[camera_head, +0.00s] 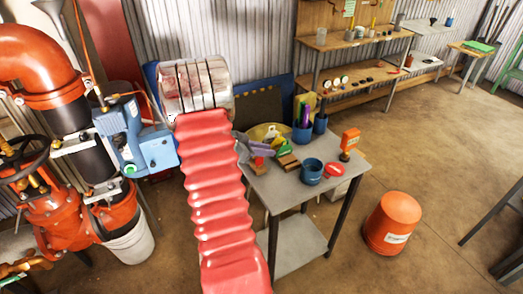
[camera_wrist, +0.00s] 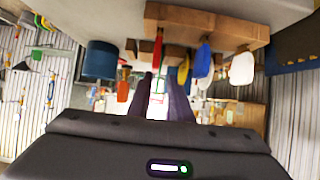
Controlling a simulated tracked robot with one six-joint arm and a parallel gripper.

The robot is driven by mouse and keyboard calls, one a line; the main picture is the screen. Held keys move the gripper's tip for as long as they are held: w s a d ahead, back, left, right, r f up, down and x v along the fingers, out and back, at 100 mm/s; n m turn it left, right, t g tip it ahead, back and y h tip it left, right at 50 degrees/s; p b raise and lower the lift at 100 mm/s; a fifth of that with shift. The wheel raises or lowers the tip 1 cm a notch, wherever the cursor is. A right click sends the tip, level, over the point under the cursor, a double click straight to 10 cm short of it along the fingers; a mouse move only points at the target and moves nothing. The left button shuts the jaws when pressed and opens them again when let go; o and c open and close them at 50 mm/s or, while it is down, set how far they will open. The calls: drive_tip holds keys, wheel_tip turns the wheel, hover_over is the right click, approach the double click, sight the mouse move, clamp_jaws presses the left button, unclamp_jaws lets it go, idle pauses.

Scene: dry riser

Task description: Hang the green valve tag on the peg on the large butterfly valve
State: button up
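A small green piece (camera_head: 284,150), likely the green valve tag, is among coloured pieces by a wooden block (camera_head: 288,163) on the grey table (camera_head: 275,195). In the upside-down wrist view, red, yellow, blue and white pieces are at a wooden block (camera_wrist: 205,25); I cannot pick out a green tag there. Valves stand on the red pipework (camera_head: 40,70), one with a blue housing (camera_head: 135,135). The peg is not distinguishable.
An orange bucket (camera_head: 391,223) stands on the floor at right. A workbench (camera_head: 350,90) lines the back wall.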

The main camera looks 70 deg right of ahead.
sight(279, 151)
drive_tip(key=shift+x, duration=3.55)
drive_tip(key=shift+c, duration=0.2)
clamp_jaws()
drive_tip(key=shift+r, duration=3)
